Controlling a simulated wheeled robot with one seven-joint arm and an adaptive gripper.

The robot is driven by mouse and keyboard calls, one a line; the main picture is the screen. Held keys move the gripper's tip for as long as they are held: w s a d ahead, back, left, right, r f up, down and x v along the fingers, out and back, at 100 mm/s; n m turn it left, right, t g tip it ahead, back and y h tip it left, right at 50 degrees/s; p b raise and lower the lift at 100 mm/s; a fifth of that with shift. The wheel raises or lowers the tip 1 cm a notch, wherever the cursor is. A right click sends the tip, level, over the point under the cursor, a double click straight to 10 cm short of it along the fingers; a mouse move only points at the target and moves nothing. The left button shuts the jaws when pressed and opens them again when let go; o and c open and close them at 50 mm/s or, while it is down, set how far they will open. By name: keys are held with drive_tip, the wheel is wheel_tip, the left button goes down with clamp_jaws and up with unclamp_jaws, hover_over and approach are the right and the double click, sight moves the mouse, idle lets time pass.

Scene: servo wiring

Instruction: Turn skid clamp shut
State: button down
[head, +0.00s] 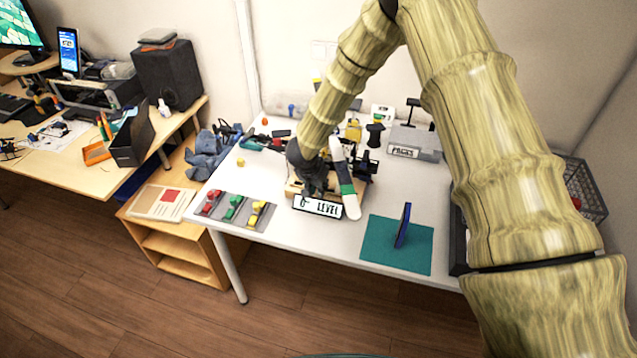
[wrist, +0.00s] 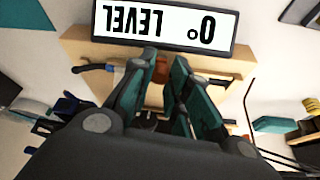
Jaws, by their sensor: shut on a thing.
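A pale wooden skid (head: 292,188) stands on the white table, with a "0° LEVEL" sign (head: 317,206) at its front. The skid also shows in the wrist view (wrist: 85,50), where the sign (wrist: 165,24) is upside down. My gripper (head: 316,188) is down at the skid, right behind the sign. In the wrist view its teal fingers (wrist: 166,80) are close together around a small part at the skid, taken as the skid clamp. An orange-brown bit (wrist: 161,68) shows between the fingertips. The fingers hide most of the clamp, so its turn angle cannot be told.
A white and green cylinder-like piece (head: 345,185) lies close at the right of my gripper. A grey tray (head: 222,222) with red, green and yellow parts is at left. A teal mat (head: 378,254) with an upright blue panel (head: 403,226) is at right. A grey press (head: 420,140) stands behind.

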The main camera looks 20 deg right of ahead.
drive_tip(key=c, duration=1.3)
unclamp_jaws()
drive_tip(key=shift+c, duration=0.2)
drive_tip(key=v, duration=1.2)
